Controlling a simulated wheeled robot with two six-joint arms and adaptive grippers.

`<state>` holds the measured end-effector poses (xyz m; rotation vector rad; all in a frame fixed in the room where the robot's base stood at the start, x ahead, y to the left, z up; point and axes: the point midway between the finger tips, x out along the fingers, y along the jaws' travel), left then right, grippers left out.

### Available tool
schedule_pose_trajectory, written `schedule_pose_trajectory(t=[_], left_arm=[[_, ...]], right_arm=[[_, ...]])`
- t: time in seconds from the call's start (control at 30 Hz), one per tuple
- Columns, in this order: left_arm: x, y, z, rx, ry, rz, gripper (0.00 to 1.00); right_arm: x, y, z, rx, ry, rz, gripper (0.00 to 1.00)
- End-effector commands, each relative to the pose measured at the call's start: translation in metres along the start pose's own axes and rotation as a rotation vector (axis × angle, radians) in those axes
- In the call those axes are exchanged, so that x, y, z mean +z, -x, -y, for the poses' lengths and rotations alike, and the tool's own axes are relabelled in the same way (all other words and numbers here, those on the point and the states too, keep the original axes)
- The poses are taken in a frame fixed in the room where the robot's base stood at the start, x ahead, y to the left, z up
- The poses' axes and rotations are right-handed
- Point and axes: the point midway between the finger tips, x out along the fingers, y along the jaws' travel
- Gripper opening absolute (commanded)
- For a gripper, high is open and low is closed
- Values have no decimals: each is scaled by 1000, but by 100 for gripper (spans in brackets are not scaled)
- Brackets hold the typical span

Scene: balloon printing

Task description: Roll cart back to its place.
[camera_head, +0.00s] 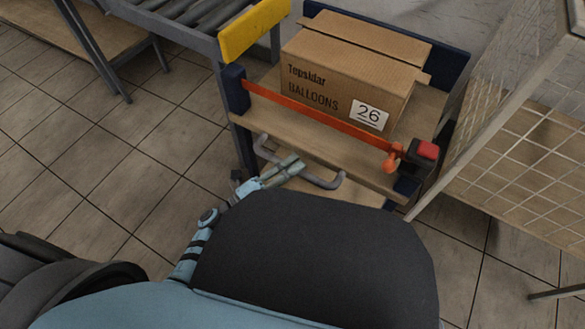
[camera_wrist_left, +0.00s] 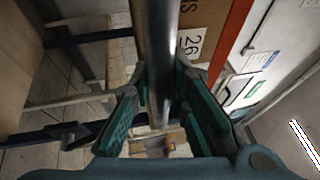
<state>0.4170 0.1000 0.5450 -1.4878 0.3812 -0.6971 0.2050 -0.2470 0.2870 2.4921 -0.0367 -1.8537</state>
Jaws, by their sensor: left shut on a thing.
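The cart (camera_head: 310,143) is a wooden-decked trolley with dark blue corners, in the upper middle of the head view. A cardboard balloon box (camera_head: 330,62) marked 26 rests on its deck behind an orange strap (camera_head: 320,117). The cart's grey handle (camera_head: 325,182) sticks out on the near side. My left gripper (camera_head: 285,168) is shut on this handle, left of its middle. In the left wrist view, the handle (camera_wrist_left: 154,50) runs between the green finger pads (camera_wrist_left: 160,112). My right gripper is in neither view. My own body hides the floor just below the handle.
A roller conveyor (camera_head: 195,12) with a yellow end piece (camera_head: 253,30) stands close at the cart's left. A wire mesh frame (camera_head: 530,135) stands close at its right. A wooden bench (camera_head: 35,22) is at the far left. Tiled floor (camera_head: 120,150) is free at left.

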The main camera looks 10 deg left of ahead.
Motion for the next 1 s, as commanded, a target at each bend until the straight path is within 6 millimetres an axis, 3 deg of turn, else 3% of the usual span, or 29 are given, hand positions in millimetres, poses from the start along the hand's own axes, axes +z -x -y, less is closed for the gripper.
schedule_pose_trajectory(t=[0.13,0.17,0.27,0.63,0.77,1.0], left_arm=[[2,-2,1,-1,-4,4,0],[2,-2,1,-2,-4,4,18],[2,-2,1,-2,-3,4,34],[2,4,1,-1,-1,4,36],[1,28,0,3,-2,3,36],[1,93,0,3,-2,1,36]], right_arm=[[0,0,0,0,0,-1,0],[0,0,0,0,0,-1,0],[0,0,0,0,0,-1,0],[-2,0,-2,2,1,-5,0],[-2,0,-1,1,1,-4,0],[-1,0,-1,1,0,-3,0]])
